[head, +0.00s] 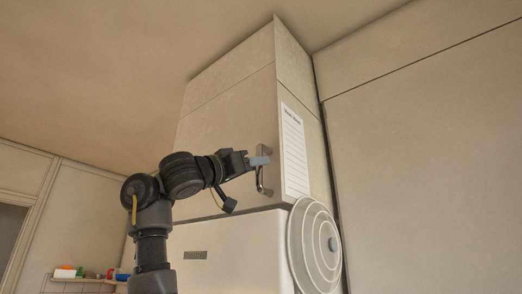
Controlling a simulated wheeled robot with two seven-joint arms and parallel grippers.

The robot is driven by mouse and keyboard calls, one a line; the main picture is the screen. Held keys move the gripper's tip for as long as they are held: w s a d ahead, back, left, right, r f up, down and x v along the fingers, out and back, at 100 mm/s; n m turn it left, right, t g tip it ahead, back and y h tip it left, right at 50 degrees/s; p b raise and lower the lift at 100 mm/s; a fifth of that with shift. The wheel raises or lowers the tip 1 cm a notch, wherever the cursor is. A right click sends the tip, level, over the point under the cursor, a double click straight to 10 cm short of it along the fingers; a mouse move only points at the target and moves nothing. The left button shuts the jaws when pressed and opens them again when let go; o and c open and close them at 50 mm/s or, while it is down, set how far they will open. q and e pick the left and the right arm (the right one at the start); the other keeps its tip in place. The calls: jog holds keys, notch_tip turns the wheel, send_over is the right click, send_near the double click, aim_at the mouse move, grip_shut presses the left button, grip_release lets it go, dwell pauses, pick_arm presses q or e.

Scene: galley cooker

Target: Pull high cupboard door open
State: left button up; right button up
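The high cupboard door (222,128) is a plain beige panel above a white appliance. It looks flush with the cupboard front. A curved metal bar handle (263,186) stands upright near the door's right edge. My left gripper (259,160) comes in from the left and its light grey fingertip is at the upper part of the handle, overlapping it in the head view. I cannot tell whether the fingers are closed around the bar. My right gripper is out of view.
The white appliance (235,258) stands below the cupboard. A round ringed lid (300,248) with a grey knob is at its right side. A paper list (293,150) is on the cupboard's side. A tall panel (430,150) fills the right. A shelf with small items (65,272) is at lower left.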

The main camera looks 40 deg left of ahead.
pick_arm(q)
jog(key=shift+p+x, duration=0.45)
jog(key=shift+x, duration=0.65)
grip_shut()
jog(key=shift+d, duration=0.1)
